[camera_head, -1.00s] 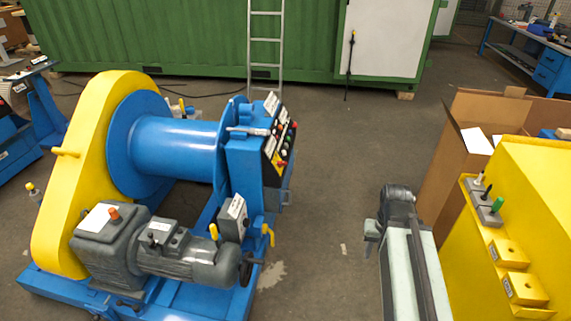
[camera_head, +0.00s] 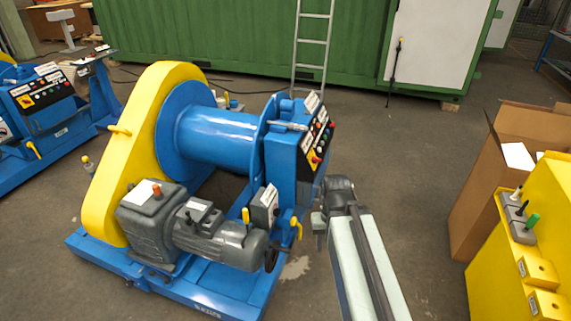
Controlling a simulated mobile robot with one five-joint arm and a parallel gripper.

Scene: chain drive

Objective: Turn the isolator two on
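No label reading "isolator two" is legible. A blue winch with a yellow chain cover (camera_head: 118,160) stands left of centre. Its control box (camera_head: 285,165) carries a sloped panel of coloured buttons (camera_head: 318,142). A small grey switch box (camera_head: 264,207) with a pale face sits low on the winch, near yellow levers (camera_head: 297,226). At the right edge, a yellow cabinet (camera_head: 553,205) carries a grey block with white, black and green levers (camera_head: 531,221) and small labelled yellow boxes (camera_head: 537,271). My gripper (camera_head: 320,228) is at the dark arm end, just right of the winch. Its fingers are not clear.
A second blue machine with a button panel (camera_head: 42,92) stands at far left. An open cardboard box (camera_head: 482,190) is beside the yellow cabinet. A ladder (camera_head: 312,52) leans on the green container (camera_head: 250,40) behind.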

